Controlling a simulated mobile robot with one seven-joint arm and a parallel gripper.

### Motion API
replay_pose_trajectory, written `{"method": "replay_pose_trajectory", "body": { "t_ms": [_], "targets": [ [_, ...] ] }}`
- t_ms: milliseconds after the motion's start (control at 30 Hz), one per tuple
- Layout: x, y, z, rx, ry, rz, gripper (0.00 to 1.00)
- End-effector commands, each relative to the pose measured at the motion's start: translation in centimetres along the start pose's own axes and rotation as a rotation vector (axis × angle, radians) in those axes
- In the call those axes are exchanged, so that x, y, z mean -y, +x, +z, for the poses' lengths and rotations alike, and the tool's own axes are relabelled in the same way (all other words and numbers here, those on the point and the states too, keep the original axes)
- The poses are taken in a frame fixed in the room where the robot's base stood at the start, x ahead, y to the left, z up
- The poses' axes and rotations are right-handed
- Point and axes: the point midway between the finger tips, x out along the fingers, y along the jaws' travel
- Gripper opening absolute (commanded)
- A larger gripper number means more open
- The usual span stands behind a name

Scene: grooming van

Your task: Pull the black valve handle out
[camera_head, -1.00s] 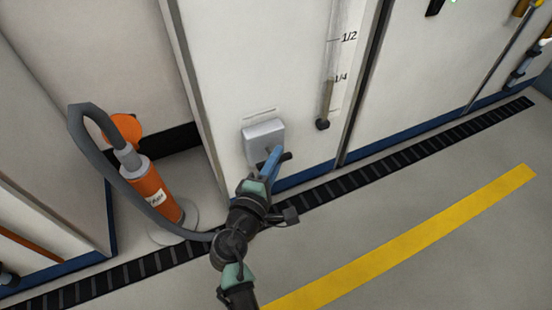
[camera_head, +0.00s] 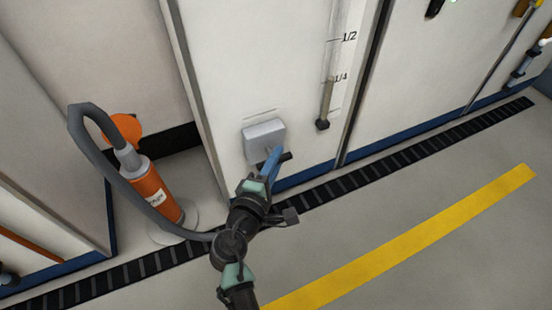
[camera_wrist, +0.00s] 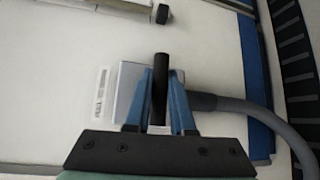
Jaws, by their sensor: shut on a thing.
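The black valve handle (camera_wrist: 160,88) is a dark bar standing out in front of a grey box (camera_wrist: 124,92) on the white wall panel. In the wrist view the blue fingers of my gripper (camera_wrist: 160,104) lie on both sides of the handle, shut on it. In the head view the grey box (camera_head: 264,138) is low on the panel, and my gripper (camera_head: 273,160) reaches it from below. The joint between handle and box is hidden.
An orange cylinder (camera_head: 154,192) with a grey hose (camera_head: 92,150) stands at the left. A black floor grate (camera_head: 400,168) runs along the wall. The floor by the yellow stripe (camera_head: 420,232) is clear.

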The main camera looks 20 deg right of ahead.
Motion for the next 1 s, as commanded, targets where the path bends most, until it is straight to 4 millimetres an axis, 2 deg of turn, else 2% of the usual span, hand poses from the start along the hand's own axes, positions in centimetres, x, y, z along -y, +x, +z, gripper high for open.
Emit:
{"method": "replay_pose_trajectory", "body": {
  "t_ms": [133,500,833,867,1000],
  "targets": [
    [0.1,-0.5,0.3,-0.003,-0.001,-0.001,0.0],
    [1.0,-3.8,3.6,-0.004,-0.001,-0.002,0.0],
    [1.1,-4.0,3.7,-0.004,0.0,0.0,0.0],
    [1.1,-4.0,3.7,-0.004,0.0,0.0,0.26],
    [1.1,-3.9,3.8,-0.003,0.0,0.0,0.51]
  ]
}}
